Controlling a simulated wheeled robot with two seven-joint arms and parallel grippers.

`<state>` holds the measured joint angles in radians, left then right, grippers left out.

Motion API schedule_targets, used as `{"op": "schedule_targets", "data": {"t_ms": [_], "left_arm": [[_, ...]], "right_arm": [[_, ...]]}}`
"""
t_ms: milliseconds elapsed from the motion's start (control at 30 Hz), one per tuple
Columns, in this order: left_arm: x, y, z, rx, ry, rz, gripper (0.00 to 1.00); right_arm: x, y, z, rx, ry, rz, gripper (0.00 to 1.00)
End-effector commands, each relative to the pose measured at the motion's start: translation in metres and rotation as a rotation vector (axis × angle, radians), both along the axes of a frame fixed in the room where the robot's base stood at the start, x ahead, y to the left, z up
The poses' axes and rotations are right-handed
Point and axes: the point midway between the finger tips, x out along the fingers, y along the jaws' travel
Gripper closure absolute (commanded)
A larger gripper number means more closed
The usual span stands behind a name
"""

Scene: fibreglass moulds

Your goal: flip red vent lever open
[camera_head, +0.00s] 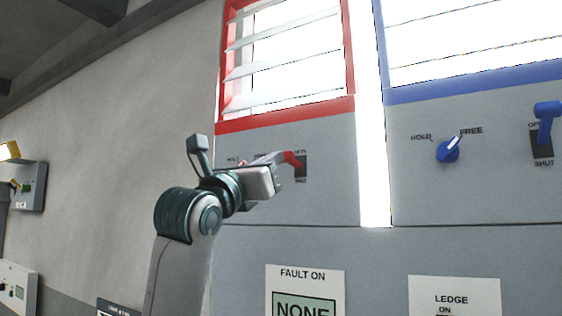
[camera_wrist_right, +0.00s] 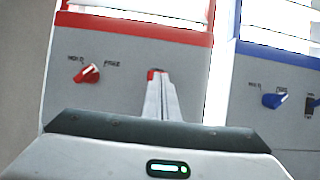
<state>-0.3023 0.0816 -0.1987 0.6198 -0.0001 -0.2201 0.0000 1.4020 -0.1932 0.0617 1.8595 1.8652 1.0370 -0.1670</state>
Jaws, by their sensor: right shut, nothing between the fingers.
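The red vent lever (camera_head: 293,158) sits at a dark slot on the grey panel below the red-framed vent (camera_head: 285,115). My right gripper (camera_head: 281,160) is shut and empty, with its fingertips right at the lever; I cannot tell whether they touch. In the right wrist view the shut fingers (camera_wrist_right: 159,88) point at the lever, and only a small red bit of the lever (camera_wrist_right: 157,73) shows past the tips. The red knob (camera_wrist_right: 87,73) stands left of the fingers, its white mark towards FREE. In the head view my gripper mostly hides this knob. My left gripper is not in view.
To the right, the blue knob (camera_head: 449,149) points towards FREE, and the blue lever (camera_head: 546,122) is raised under the blue-framed vent (camera_head: 470,88). A FAULT ON sign (camera_head: 304,275) and a LEDGE sign (camera_head: 455,300) are lower down. A grey wall box (camera_head: 30,186) hangs at the left.

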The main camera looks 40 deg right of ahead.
Motion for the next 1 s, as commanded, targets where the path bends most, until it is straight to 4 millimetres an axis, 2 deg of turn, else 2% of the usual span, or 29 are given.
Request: {"op": "schedule_targets", "data": {"t_ms": [33,300,500,1000], "left_arm": [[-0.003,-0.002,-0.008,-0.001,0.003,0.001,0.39],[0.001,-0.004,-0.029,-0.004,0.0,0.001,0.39],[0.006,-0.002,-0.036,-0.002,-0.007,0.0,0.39],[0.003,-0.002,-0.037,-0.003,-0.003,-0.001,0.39]], "right_arm": [[-0.006,0.011,0.001,0.0,-0.007,0.005,1.0],[-0.024,0.055,0.009,-0.002,-0.007,0.004,1.0],[-0.033,0.077,0.015,-0.002,-0.006,0.002,1.0],[-0.036,0.083,0.017,-0.002,-0.006,0.001,1.0]]}}
